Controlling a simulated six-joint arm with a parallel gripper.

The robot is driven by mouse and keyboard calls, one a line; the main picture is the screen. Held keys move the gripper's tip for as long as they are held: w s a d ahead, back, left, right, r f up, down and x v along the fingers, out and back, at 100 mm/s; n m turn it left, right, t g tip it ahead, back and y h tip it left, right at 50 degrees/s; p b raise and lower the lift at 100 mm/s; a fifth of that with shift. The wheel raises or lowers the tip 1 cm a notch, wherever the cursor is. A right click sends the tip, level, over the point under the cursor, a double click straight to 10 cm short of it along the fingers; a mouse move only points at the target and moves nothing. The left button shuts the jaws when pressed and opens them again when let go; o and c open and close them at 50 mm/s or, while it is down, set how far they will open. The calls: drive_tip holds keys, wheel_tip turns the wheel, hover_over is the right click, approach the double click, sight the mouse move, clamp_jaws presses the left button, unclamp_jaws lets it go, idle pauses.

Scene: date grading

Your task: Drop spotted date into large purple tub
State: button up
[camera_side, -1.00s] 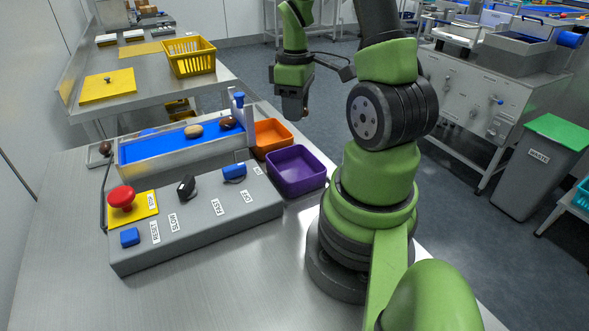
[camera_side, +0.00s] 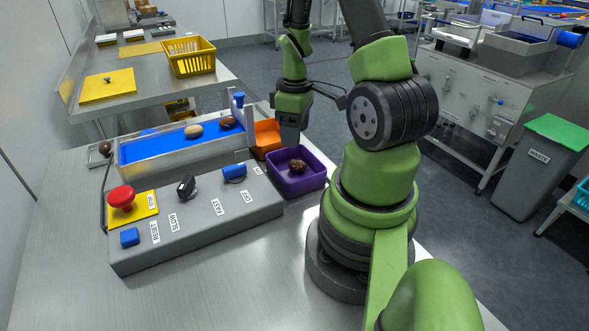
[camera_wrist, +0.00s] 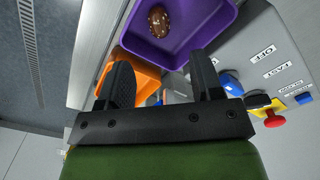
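The spotted date (camera_side: 297,166), dark brown with pale specks, lies in the large purple tub (camera_side: 318,182). In the wrist view the spotted date (camera_wrist: 158,20) rests on the floor of the purple tub (camera_wrist: 228,12). My gripper (camera_side: 289,143) is above the tubs, at the tub's back-left side in the side view. In the wrist view my gripper (camera_wrist: 163,82) has its two fingers apart with nothing between them, so it is open and empty.
An orange tub (camera_side: 266,133) stands beside the purple one. A blue belt (camera_side: 150,148) carries a tan date (camera_side: 194,131) and a brown date (camera_side: 227,122). A grey control box (camera_side: 200,215) with a red button (camera_side: 121,196) stands in front.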

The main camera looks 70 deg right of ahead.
wheel_tip(320, 180, up, 10)
idle(0.7)
drive_tip(key=w+a+r+m+t, duration=0.1)
drive_tip(key=w+a+r+t, duration=0.2)
drive_tip(key=a+r, duration=0.5)
drive_tip(key=s+a+r+m+t+y, duration=0.1)
drive_tip(key=s+a+t, duration=0.1)
drive_tip(key=a, duration=0.4)
drive_tip(key=s+a+r+m+t+y, duration=0.1)
drive_tip(key=s+a+r+m+t, duration=0.1)
drive_tip(key=a, duration=0.5)
drive_tip(key=shift+s+a+r, duration=0.25)
drive_tip(key=shift+s+r, duration=0.05)
drive_tip(key=shift+s, duration=0.3)
idle(1.3)
